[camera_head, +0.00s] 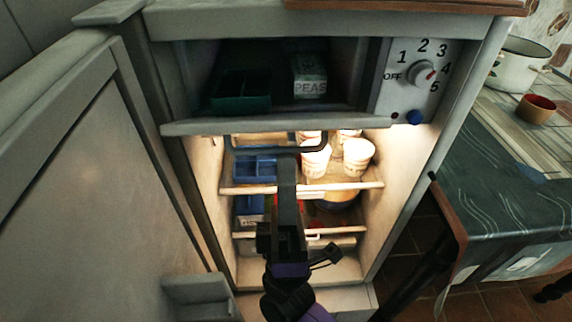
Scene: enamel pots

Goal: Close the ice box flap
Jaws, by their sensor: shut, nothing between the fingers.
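The ice box at the top of the open fridge is open. Its pale flap (262,124) is lowered towards me and shows as a narrow ledge below the compartment opening. A dark loop handle (232,146) hangs below the flap's front edge. My gripper (287,160) reaches up from the bottom of the picture with its fingers shut and empty. Its tips appear at or just below the handle's lower bar; I cannot tell whether they touch. My gripper hides part of the shelves behind it.
A dark green tray (240,92) and a peas box (310,78) sit inside the ice box. The dial panel (416,78) is to its right. White tubs (357,156) stand on the upper shelf. The open fridge door (85,190) fills the left; a table (510,170) stands right.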

